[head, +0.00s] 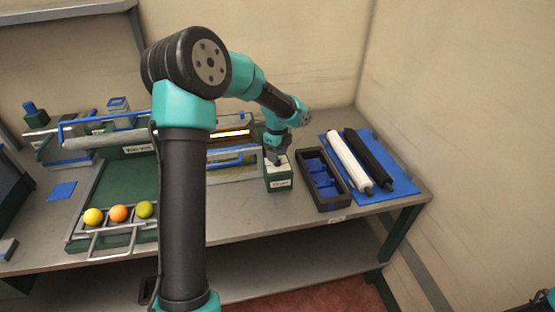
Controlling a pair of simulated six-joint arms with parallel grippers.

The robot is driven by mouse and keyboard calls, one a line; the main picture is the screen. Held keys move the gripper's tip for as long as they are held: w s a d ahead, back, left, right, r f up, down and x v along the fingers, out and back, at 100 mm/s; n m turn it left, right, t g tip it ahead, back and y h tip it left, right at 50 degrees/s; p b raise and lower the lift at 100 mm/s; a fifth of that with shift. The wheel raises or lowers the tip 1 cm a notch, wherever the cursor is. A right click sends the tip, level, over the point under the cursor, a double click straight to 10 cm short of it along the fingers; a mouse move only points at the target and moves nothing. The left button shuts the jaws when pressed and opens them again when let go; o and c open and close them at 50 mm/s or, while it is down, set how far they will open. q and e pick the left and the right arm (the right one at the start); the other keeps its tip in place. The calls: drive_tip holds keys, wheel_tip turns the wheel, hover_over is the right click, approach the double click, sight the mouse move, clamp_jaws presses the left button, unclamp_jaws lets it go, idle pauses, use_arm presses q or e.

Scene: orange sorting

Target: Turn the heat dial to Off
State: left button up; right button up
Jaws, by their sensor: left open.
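My left gripper (275,158) points down at the top of a small green box (280,183) with a pale top and a white label too small to read. Its jaws are open. The fingertips are at or just over the box's top; I cannot tell whether they touch it. No heat dial can be made out clearly. My left arm hides part of the bench and of the machine (235,172) with a blue handle behind it. My right gripper is not in view.
A dark tray (309,157) with blue dividers stands right of the box. Beyond it, white (347,158) and black (370,160) rollers lie on a blue mat (400,190). Yellow (93,216), orange (118,213) and yellow-green (145,209) balls sit in a rack at left.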

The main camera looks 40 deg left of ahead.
use_arm(q)
drive_tip(key=shift+f, duration=1.65)
drive_tip(key=c, duration=0.9)
